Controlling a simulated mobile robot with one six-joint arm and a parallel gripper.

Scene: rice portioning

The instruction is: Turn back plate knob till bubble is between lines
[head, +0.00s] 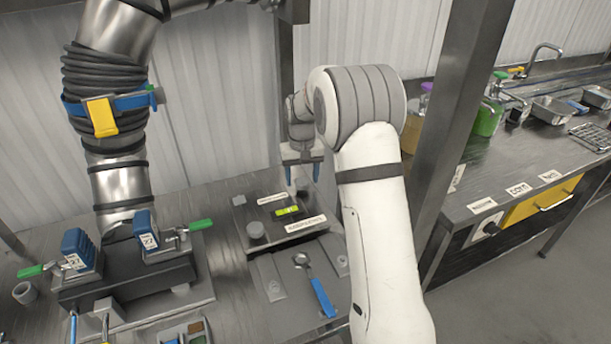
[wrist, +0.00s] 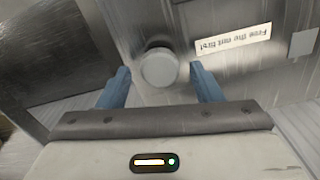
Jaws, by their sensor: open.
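The metal plate (head: 280,240) lies on the bench and carries a yellow-green level vial (head: 287,210). The bubble and lines are too small to read. The round grey back knob (wrist: 158,67) is at the middle of the wrist view, and its pale top shows in the head view (head: 293,190). My gripper (head: 302,177) is over the back of the plate, pointing down and empty. In the wrist view its blue fingers (wrist: 160,72) are open on either side of the knob, with a gap at each side. Their height relative to the knob is unclear.
A front knob (head: 256,231) stands on the plate's near left. A dark clamp fixture (head: 125,275) with a steel duct above stands at left. A metal post (head: 450,130) rises at right.

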